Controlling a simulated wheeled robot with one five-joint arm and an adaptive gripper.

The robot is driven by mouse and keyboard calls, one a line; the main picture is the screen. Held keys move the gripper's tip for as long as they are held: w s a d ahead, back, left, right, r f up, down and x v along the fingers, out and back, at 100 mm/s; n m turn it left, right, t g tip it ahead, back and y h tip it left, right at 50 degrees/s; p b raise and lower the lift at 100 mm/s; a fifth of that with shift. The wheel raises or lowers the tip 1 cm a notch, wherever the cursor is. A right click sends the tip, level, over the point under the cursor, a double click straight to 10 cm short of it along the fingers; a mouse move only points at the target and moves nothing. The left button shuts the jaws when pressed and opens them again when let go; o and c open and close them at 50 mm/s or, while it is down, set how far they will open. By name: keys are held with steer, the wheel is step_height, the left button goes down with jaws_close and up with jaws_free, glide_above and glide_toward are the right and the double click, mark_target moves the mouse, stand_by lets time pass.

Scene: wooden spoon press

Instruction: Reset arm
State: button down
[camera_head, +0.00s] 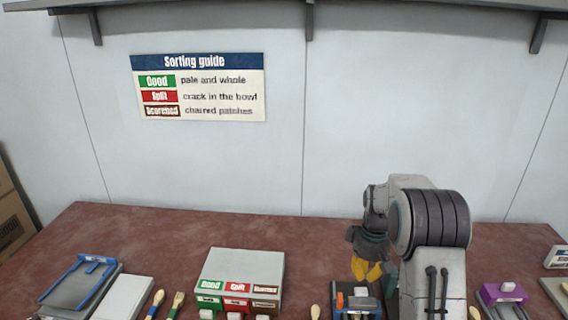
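My arm rises at the right of the view and bends down at its far end. My gripper (366,270) has yellow fingers and points down, above and behind a dark press-like device (357,299) with blue and orange parts. The fingertips look close together, but their small size and angle keep me from telling whether they are open or shut. I cannot see anything held between them.
A sorting box (240,275) with Good, Split and Scorched labels stands mid-table. A blue-framed device (82,280) and a white block (124,297) are at left; a purple device (502,294) is at right. Wooden spoons and brushes lie along the front. The back tabletop is clear.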

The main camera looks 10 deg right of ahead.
steer(key=shift+m, duration=0.8)
steer(key=s+a+f+m+g, duration=0.2)
steer(key=s+a+m, duration=0.1)
steer(key=s, duration=0.9)
steer(key=s+a+r+t, duration=0.3)
steer(key=s+r, duration=0.5)
steer(key=s+a+r+n+t, duration=0.1)
steer(key=s+a+r+t, duration=0.2)
steer(key=s+r, duration=0.5)
steer(key=shift+s+a+r+t, duration=0.2)
steer(key=shift+a+r+t, duration=0.1)
steer(key=shift+a+r, duration=0.4)
